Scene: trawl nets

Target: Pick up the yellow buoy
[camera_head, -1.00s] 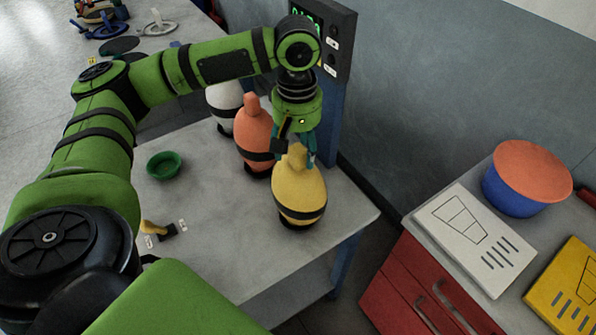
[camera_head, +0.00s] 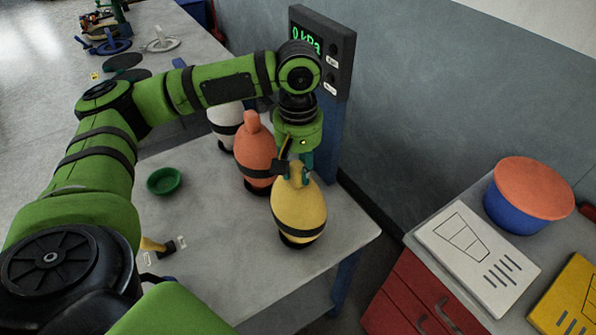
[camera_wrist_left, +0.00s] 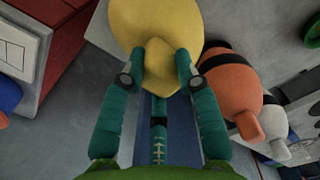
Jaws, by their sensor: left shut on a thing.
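The yellow buoy (camera_head: 299,210) with a black band stands near the right corner of the grey table. My left gripper (camera_head: 292,173) comes down from above and is shut on the knob at its top. In the left wrist view, the two teal fingers of my left gripper (camera_wrist_left: 163,72) press on both sides of the knob of the yellow buoy (camera_wrist_left: 158,25). The buoy's base appears to be on its dark ring on the table; I cannot tell whether it is lifted. My right gripper is not in view.
An orange buoy (camera_head: 255,150) stands close behind on the left, with a white buoy (camera_head: 225,117) beyond it. A green bowl (camera_head: 163,181) sits on the table (camera_head: 212,235). A pressure display (camera_head: 322,48) rises behind. A red cabinet (camera_head: 410,290) is on the right.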

